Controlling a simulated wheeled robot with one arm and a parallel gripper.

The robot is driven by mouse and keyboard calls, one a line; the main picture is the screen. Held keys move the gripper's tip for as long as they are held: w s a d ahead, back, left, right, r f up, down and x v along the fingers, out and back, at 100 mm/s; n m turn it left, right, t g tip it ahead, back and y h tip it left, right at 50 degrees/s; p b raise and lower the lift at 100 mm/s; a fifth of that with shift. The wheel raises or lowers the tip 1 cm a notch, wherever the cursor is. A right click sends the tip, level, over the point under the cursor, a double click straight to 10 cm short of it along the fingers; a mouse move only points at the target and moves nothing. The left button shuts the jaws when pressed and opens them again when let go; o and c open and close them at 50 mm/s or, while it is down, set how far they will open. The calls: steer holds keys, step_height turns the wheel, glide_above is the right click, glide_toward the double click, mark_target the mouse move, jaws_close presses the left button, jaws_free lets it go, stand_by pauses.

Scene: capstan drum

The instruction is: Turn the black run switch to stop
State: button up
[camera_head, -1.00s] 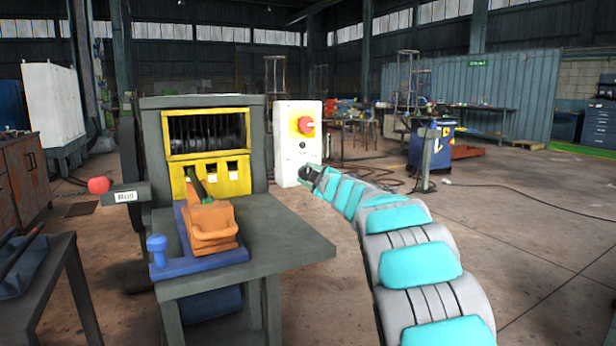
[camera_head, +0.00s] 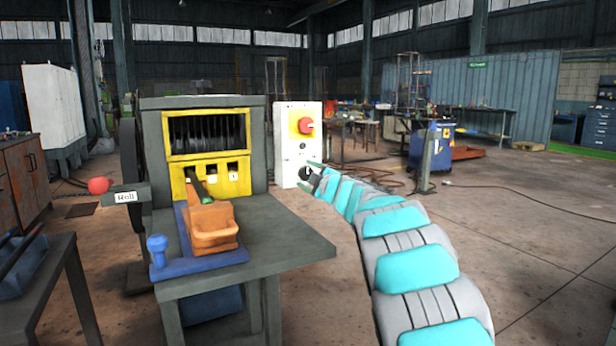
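The white control box (camera_head: 283,150) stands at the right side of the machine, with a large red knob (camera_head: 306,126) on a yellow plate. A small dark round part (camera_head: 303,146) sits below the plate. Lower down, a black round knob (camera_head: 305,173), which looks like the run switch, shows at the box's lower right. My gripper (camera_head: 309,174) is at this knob, with its fingers apart, one above and one below it. I cannot tell whether they touch it. The switch's pointer and markings are too small to read.
A grey table (camera_head: 282,243) in front of the machine carries an orange block (camera_head: 210,228) on a blue base (camera_head: 183,262). A red ball-ended lever (camera_head: 99,185) with a "Roll" label is at left. Open floor lies to the right of my arm.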

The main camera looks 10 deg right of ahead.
steer(key=shift+o, duration=0.5)
steer(key=b+v, duration=0.1)
steer(key=v, duration=0.6)
steer(key=shift+s, duration=0.35)
steer(key=shift+d, duration=0.1)
